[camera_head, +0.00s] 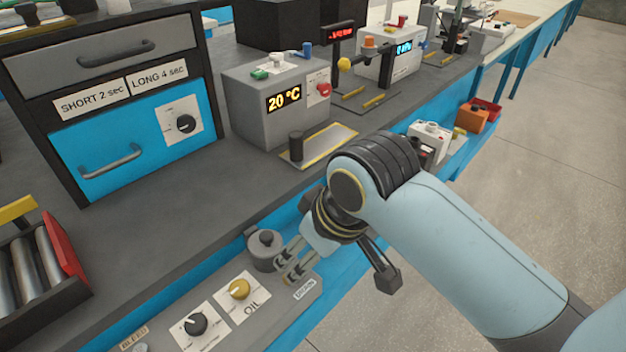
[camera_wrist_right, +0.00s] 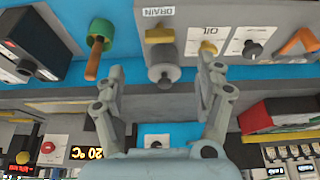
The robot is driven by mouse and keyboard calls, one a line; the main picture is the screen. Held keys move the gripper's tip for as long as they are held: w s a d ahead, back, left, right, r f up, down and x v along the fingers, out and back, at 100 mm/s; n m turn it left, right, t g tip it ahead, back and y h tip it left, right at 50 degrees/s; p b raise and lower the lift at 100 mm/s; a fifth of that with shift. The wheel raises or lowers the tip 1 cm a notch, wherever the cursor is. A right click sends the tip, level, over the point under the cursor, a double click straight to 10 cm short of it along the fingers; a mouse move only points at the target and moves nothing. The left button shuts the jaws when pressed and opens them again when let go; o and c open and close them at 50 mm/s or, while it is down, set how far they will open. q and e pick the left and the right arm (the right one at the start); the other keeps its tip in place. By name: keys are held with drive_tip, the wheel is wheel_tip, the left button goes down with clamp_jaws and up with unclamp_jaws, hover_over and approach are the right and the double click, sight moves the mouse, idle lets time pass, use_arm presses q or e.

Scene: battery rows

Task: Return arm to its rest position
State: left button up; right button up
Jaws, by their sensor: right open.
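My right arm (camera_head: 470,245) is pale blue with dark joints. It reaches in from the lower right over the front edge of the bench. My right gripper (camera_head: 288,260) is open beside the grey round cap (camera_head: 264,247) on the front panel. In the right wrist view, the two fingers of the gripper (camera_wrist_right: 161,72) stand wide apart. The grey cap (camera_wrist_right: 162,65) shows in the gap between them, with clear space on both sides. Nothing is held. My left gripper is in neither view.
The grey panel (camera_head: 215,305) carries a yellow knob (camera_head: 239,289) and a black knob (camera_head: 195,324). A grey box reading 20 °C (camera_head: 252,108) and a drawer cabinet (camera_head: 128,160) stand on the bench. A dark tray (camera_head: 50,308) holds metal cylinders. Open floor (camera_head: 540,170) lies right.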

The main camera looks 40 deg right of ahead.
drive_tip(key=shift+v, duration=0.85)
drive_tip(key=shift+f, duration=0.1)
drive_tip(key=s+d+f+g+b, duration=0.1)
drive_tip(key=s+f+b, duration=0.15)
drive_tip(key=f, duration=0.75)
drive_tip(key=s+d+f+g+b, duration=0.1)
drive_tip(key=s+f+b, duration=0.15)
drive_tip(key=f, duration=0.75)
drive_tip(key=s+d+f+g+b, duration=0.15)
drive_tip(key=s+f, duration=0.25)
drive_tip(key=f, duration=0.6)
drive_tip(key=s+d+f+b, duration=0.1)
drive_tip(key=s+d+f, duration=0.1)
drive_tip(key=s+f, duration=0.7)
drive_tip(key=s+d+f+h+b, duration=0.1)
drive_tip(key=s+f+b, duration=0.1)
drive_tip(key=s+f, duration=0.7)
drive_tip(key=s, duration=0.2)
drive_tip(key=shift+s+d+f, duration=0.2)
drive_tip(key=shift+s+d, duration=0.15)
drive_tip(key=shift+d, duration=0.05)
drive_tip(key=shift+b, duration=0.3)
